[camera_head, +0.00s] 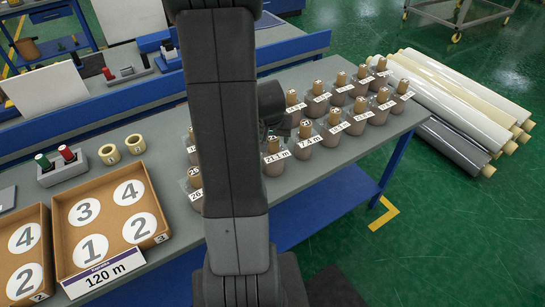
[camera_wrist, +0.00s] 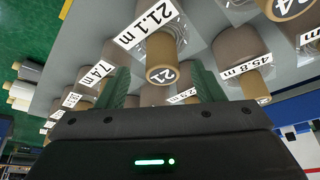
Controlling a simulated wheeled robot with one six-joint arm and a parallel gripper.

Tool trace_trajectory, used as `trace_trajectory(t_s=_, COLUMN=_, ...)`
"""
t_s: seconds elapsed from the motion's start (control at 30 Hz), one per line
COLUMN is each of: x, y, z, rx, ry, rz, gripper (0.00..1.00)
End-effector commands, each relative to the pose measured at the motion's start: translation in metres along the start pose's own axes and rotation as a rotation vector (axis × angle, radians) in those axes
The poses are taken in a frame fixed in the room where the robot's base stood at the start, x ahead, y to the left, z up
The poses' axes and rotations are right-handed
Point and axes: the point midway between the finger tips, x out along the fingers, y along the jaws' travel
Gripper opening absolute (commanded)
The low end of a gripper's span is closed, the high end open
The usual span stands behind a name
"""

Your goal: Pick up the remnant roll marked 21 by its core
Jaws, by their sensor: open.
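The roll marked 21 is a brown wrapped roll with a tan core; its core end (camera_wrist: 161,74) shows the number 21 in the wrist view, beside a white 21.1 m label. In the head view the same roll (camera_head: 275,166) stands upright in the front row, its core partly below my dark wrist. My gripper (camera_wrist: 162,72) is open, with one green finger on each side of the core in the wrist view. I see no contact, and cannot tell how deep the core sits between the fingers. My arm hides part of the rolls in the head view.
Several similar rolls stand close around, including one marked 24 (camera_wrist: 291,8) and one labelled 45.8 m (camera_wrist: 243,62). Cardboard trays (camera_head: 150,190) with numbered circles lie at the left of the grey table. Long rolls (camera_head: 455,100) lie on the green floor at right.

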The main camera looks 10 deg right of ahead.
Motion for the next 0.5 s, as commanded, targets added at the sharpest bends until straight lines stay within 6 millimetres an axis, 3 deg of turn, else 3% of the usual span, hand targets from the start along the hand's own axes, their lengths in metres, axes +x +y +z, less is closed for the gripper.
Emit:
trace_trajectory(t_s=0.3, x=0.039, y=-0.003, z=0.001, rx=-0.002, ry=-0.003, rz=0.001, gripper=0.61)
trace_trajectory(t_s=0.5, x=0.047, y=-0.003, z=0.0, rx=-0.001, ry=0.0, rz=-0.001, gripper=0.61)
